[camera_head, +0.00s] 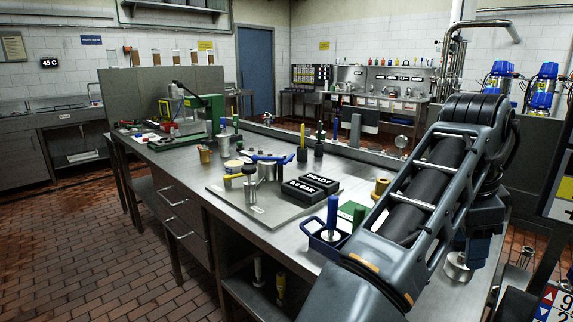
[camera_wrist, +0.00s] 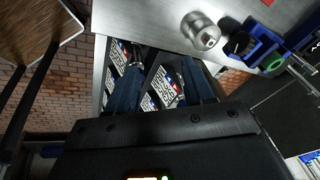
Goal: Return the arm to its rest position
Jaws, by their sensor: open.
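My arm (camera_head: 430,190) reaches up and bends over the right end of the steel workbench (camera_head: 215,270). In the wrist view, the two dark fingers of my gripper (camera_wrist: 158,78) stand apart with nothing held between them. They point past the bench edge, over cards or labels with printed numbers (camera_wrist: 165,85) lower down. In the head view my arm covers much of the bench's right end, and I cannot make out the fingertips there.
A metal fitting (camera_wrist: 203,30) and a blue part (camera_wrist: 258,42) with a green ring lie close to my gripper. A blue tray (camera_head: 326,243), black READY block (camera_head: 320,184) and green press (camera_head: 205,115) stand on the bench. Brick floor (camera_head: 70,220) is open at left.

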